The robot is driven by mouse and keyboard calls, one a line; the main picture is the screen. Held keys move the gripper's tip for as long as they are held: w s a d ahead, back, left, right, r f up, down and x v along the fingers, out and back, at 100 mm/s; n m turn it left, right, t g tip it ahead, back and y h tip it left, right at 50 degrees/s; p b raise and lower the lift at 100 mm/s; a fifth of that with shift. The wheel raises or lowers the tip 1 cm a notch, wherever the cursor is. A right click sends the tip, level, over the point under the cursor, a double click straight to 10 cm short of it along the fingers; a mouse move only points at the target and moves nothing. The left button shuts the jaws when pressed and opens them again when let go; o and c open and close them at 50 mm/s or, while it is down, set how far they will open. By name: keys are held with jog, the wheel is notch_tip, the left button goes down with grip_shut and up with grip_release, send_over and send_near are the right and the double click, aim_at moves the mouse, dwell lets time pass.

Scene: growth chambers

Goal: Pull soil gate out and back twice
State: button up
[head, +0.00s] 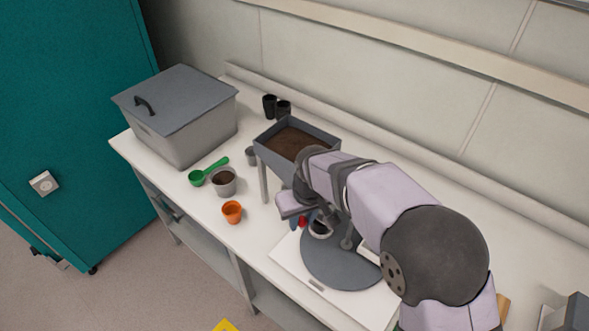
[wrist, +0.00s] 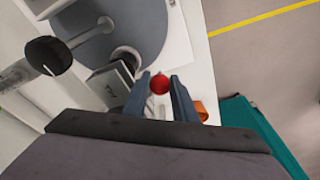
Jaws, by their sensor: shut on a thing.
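The soil hopper (head: 265,152) is a grey open box of dark brown soil on legs, at the back middle of the bench in the head view. The gate's red knob (head: 302,221) shows small below it, partly covered by my arm. In the wrist view the red knob (wrist: 160,84) lies between the two blue-grey fingertips of my gripper (wrist: 158,85). My gripper is shut on the knob; in the head view it (head: 302,220) is beside the round grey disc (head: 340,268). The gate plate itself is hidden, so how far out it is cannot be told.
A grey pot (head: 321,230) is at the disc's edge. An orange pot (head: 232,212), a soil-filled pot (head: 223,184) and a green scoop (head: 197,178) stand left of my gripper. A lidded grey bin (head: 180,115) and black pots (head: 270,105) are farther back.

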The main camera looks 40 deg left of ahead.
jog(key=o, duration=0.7)
jog(key=shift+w+a+r, duration=0.1)
jog(key=shift+a, duration=0.05)
jog(key=shift+o, duration=0.2)
jog(key=shift+w+a+p+v, duration=0.15)
jog(key=shift+a+p+v, duration=0.05)
jog(key=shift+p+v, duration=0.95)
jog(key=shift+w+a+p+v, duration=0.1)
jog(key=shift+a+p+v, duration=0.15)
jog(key=shift+p+v, duration=0.9)
jog(key=shift+w+a+p+v, duration=0.2)
jog(key=shift+p+v, duration=0.5)
jog(key=shift+v, duration=0.85)
jog(key=shift+s+d+r, duration=0.1)
jog(key=shift+r, duration=0.1)
